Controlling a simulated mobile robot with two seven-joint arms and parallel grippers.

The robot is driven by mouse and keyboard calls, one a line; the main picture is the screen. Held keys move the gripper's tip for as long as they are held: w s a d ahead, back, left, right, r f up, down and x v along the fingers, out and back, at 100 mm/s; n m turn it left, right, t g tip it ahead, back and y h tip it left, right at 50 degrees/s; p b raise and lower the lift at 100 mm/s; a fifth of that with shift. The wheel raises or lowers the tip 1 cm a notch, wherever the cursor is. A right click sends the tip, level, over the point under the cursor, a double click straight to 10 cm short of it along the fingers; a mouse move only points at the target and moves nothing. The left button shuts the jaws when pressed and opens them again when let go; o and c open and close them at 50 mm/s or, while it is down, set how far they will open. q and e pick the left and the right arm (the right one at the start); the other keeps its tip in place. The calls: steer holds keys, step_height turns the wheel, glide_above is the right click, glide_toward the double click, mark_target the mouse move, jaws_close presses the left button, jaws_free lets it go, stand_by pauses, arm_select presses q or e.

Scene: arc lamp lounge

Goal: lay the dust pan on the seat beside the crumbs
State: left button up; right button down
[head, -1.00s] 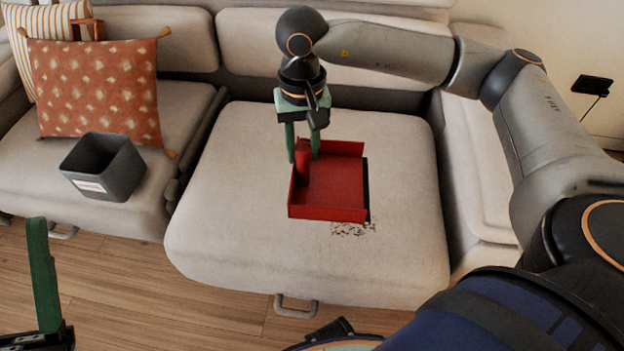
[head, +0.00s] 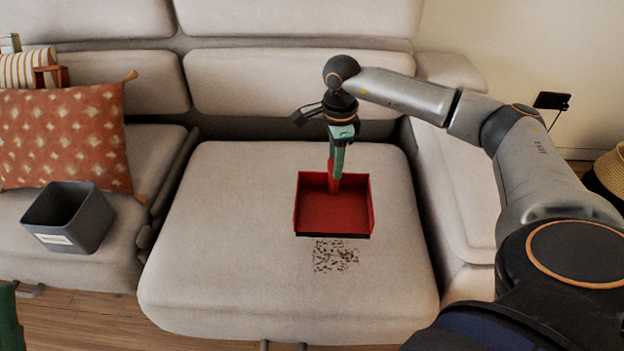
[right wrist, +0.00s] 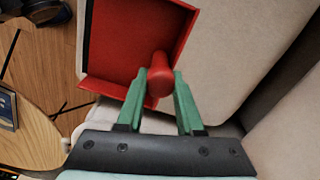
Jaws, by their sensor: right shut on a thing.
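The red dust pan (head: 330,212) is over the right seat cushion (head: 225,240), its dark front lip facing the crumbs. The crumbs (head: 335,255) lie as a dark speckled patch on the seat, just in front of the pan. My right gripper (head: 335,178) is shut on the pan's red handle, behind the pan. In the right wrist view the green fingers hold the handle (right wrist: 160,82) between them, with the pan tray (right wrist: 130,42) beyond. I cannot tell whether the pan touches the seat. A green part of my left gripper (head: 8,318) shows at the left edge; its jaws are hidden.
A grey bin (head: 70,217) stands on the left seat, near an orange patterned cushion (head: 65,140). The sofa backrest (head: 290,85) rises behind, and an armrest (head: 460,200) is at the right. The seat left of the pan is clear.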

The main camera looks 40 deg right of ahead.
arm_select(q)
step_height(320, 180, down, 9)
steer(key=d+b, duration=0.1)
steer(key=b, duration=0.7)
steer(key=shift+w+f+n, duration=0.15)
steer(key=shift+w+n, duration=0.1)
steer(key=shift+n, duration=0.05)
arm_select(e)
steer(key=w+d+f, duration=0.7)
steer(key=w+f, duration=0.2)
steer(key=f, duration=0.3)
steer(key=shift+w+d, duration=0.25)
steer(key=shift+d, duration=0.1)
steer(key=shift+f, duration=0.1)
steer(key=shift+f+b, duration=0.1)
steer(key=shift+b, duration=0.2)
arm_select(q)
steer(key=shift+f, duration=0.15)
arm_select(e)
steer(key=c, duration=0.5)
jaws_free()
steer(key=shift+c, duration=0.2)
